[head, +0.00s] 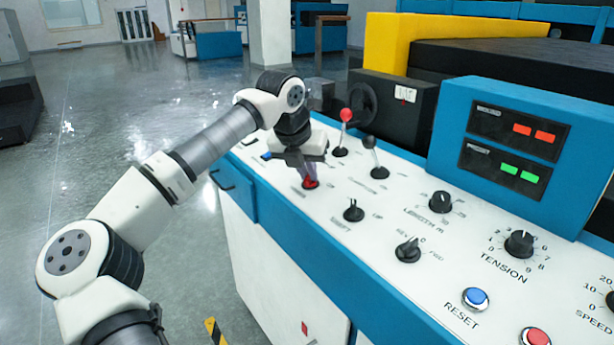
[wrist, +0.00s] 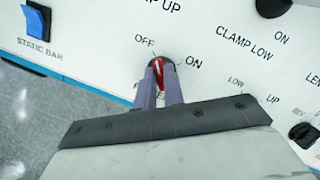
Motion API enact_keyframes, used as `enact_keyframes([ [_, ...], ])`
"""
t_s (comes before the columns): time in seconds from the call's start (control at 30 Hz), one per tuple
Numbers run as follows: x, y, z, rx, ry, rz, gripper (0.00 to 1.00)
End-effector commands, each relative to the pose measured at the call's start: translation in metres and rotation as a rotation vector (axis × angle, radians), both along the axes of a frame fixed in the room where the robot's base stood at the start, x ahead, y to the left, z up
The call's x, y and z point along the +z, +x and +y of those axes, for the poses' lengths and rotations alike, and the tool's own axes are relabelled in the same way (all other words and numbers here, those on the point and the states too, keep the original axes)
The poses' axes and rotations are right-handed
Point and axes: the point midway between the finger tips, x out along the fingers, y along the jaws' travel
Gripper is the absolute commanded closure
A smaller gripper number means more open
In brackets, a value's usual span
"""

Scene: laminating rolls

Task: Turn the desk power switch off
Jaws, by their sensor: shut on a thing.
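The power switch (head: 310,184) is a small red-handled rotary knob on the white desk panel, below my gripper in the head view. In the wrist view its red handle (wrist: 158,70) sits between the OFF and ON labels. The handle points nearly straight up the picture, leaning slightly toward OFF. My gripper (head: 309,172) reaches down onto it, and its fingers (wrist: 160,78) are shut on the red handle from both sides. The fingers hide most of the label under the switch.
A red-ball lever (head: 345,116) and a black-knob lever (head: 370,143) stand close behind the gripper. The black shift knob (head: 353,211) is nearer. A blue static bar rocker (wrist: 36,22) lies at the upper left. More dials and buttons spread to the right.

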Motion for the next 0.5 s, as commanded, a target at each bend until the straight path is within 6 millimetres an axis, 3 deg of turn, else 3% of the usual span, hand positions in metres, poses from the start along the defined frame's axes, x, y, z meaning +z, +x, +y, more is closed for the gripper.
enact_keyframes([
  [0.5,-0.0034,-0.0017,-0.0005,0.181,-0.016,0.036,1.00],
])
